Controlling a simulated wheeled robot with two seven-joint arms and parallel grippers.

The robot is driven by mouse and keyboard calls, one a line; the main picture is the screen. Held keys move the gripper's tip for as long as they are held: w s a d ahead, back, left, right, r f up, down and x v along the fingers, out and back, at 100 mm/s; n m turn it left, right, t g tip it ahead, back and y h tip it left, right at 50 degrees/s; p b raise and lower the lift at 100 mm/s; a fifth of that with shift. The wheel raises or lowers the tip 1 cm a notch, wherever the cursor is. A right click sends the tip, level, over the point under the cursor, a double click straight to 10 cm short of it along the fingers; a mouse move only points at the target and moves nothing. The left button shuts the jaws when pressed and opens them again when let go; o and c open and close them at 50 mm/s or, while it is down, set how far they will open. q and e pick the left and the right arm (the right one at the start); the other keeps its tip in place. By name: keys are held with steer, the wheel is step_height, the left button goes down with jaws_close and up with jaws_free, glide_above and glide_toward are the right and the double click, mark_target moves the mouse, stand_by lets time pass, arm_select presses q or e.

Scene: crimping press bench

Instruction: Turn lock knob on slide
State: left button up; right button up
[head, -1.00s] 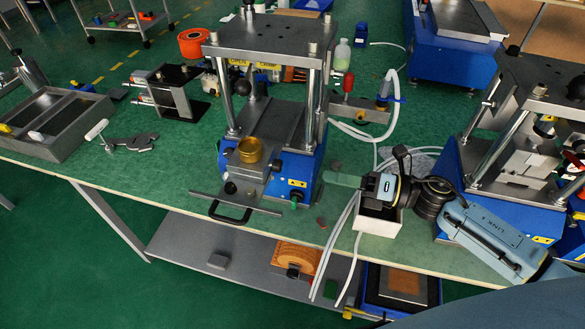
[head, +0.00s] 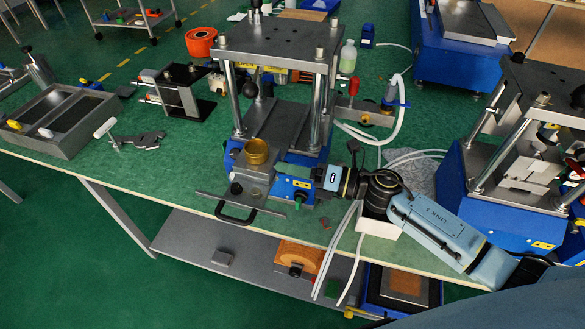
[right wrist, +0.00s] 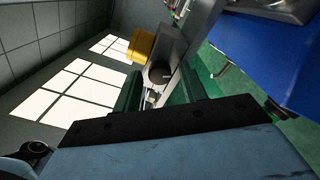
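The slide with the brass cup (head: 256,152) on it sits at the front of the press. A dark round knob (head: 236,188) shows low on the slide's front, above the black handle (head: 237,214). In the right wrist view a dark round knob (right wrist: 159,72) with a pale mark lies just beyond the fingertips, below the brass cup (right wrist: 143,43); I cannot tell whether it is the same knob. My right gripper (head: 284,171) points left, close to the slide's right side. In the right wrist view its green fingers (right wrist: 160,85) are apart with nothing held. My left gripper is out of view.
White hoses (head: 339,255) hang over the front edge. A white box (head: 380,227) stands under my right wrist.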

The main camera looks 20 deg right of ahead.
steer(key=c, duration=0.8)
steer(key=m+p, duration=0.3)
steer(key=m, duration=0.2)
steer(key=o, duration=1)
steer(key=b+v, duration=0.1)
steer(key=v, duration=1.2)
steer(key=shift+s+d+b, duration=0.15)
steer(key=shift+b, duration=0.2)
